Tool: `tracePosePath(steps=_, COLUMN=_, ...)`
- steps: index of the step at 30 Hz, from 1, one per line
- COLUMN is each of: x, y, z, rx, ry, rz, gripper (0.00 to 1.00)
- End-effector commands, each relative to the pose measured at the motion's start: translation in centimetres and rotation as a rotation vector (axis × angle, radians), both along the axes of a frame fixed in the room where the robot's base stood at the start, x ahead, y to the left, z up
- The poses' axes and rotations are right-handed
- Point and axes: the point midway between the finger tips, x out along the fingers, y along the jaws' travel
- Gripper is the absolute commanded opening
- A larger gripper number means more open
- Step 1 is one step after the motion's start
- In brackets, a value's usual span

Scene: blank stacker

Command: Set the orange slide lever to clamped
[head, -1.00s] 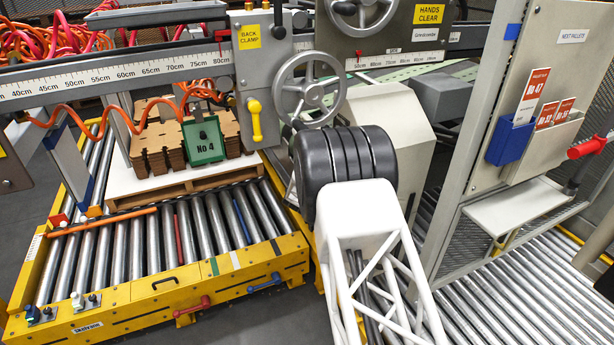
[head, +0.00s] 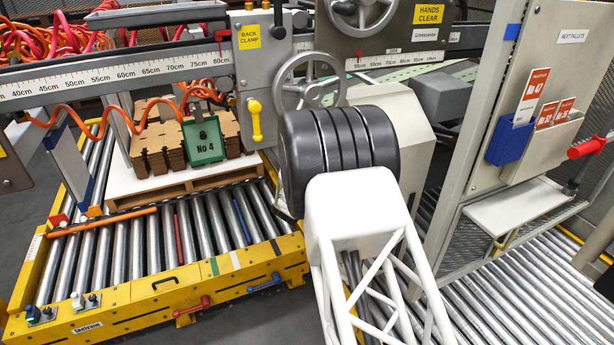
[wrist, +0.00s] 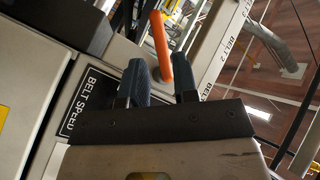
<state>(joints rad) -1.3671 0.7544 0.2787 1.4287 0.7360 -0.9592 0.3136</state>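An orange lever (wrist: 160,45) shows in the wrist view as a rounded bar, its lower end between the fingers. My gripper (wrist: 158,72) has its two dark fingers apart, one on each side of that end. The bar lies close to the right finger; I cannot tell whether they touch. In the head view my gripper and this lever are hidden behind my own arm. A long orange bar (head: 103,222) also lies across the left rollers there; I cannot tell its function. No clamped marking is readable.
In the wrist view a black BELT SPEED plate (wrist: 86,102) is left of the fingers, and a pale panel with belt labels (wrist: 212,65) is right. In the head view a handwheel (head: 283,92) and a yellow handle (head: 255,120) stand close left of my arm.

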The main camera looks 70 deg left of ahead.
Motion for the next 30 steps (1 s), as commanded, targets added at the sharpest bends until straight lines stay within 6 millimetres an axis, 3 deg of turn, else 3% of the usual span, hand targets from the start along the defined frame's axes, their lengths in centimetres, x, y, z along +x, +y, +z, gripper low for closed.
tracePosePath(steps=16, x=-0.4, y=0.2, z=2.0, rx=-0.041, ry=0.262, rz=-0.094, gripper=0.27)
tracePosePath(steps=30, x=-0.7, y=0.3, z=2.4, rx=-0.045, ry=0.313, rz=-0.106, gripper=0.27)
